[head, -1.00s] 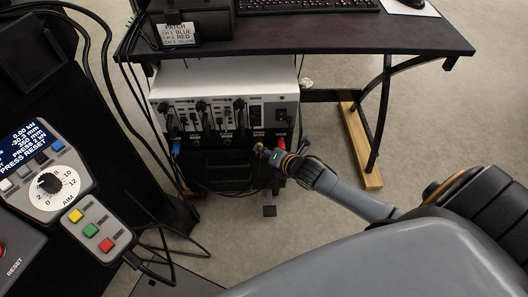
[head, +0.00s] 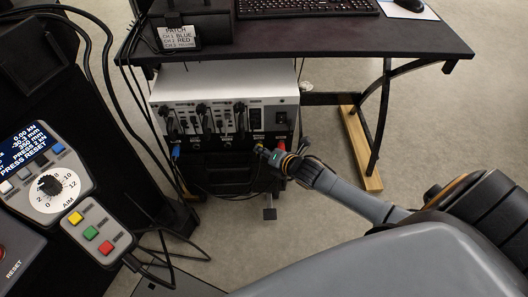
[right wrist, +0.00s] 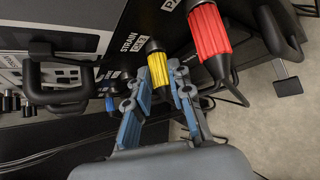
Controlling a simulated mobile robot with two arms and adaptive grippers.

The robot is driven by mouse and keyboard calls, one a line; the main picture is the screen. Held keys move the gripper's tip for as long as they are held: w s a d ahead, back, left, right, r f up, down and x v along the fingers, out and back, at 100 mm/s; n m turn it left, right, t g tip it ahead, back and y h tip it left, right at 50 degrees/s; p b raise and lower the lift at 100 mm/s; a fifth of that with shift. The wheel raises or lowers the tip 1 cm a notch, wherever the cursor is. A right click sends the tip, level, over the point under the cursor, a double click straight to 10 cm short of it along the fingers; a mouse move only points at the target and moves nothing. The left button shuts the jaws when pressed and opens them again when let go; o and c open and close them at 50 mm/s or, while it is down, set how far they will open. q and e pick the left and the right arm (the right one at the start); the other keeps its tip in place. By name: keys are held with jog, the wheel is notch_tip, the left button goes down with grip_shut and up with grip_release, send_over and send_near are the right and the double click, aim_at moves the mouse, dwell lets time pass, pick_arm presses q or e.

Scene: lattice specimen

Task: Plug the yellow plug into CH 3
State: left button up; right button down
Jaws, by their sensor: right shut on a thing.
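The yellow plug (right wrist: 158,68) has a ribbed yellow body and a black collar. In the right wrist view it stands between the fingers of my right gripper (right wrist: 155,92), which is shut on it. In the head view my right gripper (head: 268,153) is at the lower front of the white instrument unit (head: 221,84), with a little of the yellow plug (head: 258,147) showing. I cannot tell whether the plug's far end sits in a socket. My left gripper is not in view.
A red plug (right wrist: 209,31) is close beside the yellow one, on the right. A blue plug (head: 176,151) hangs at the unit's left. A card (head: 179,38) lists CH 3 as yellow. The desk (head: 330,37) overhangs the unit; open floor lies right.

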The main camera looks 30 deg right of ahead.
jog(key=shift+w+d+r, duration=0.15)
jog(key=c, duration=0.6)
grip_release()
jog(key=shift+c, duration=0.2)
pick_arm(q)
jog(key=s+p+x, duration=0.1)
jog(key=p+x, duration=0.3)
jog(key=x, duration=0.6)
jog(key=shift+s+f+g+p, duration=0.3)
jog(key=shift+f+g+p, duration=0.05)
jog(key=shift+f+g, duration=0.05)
pick_arm(e)
jog(key=shift+v, duration=2.5)
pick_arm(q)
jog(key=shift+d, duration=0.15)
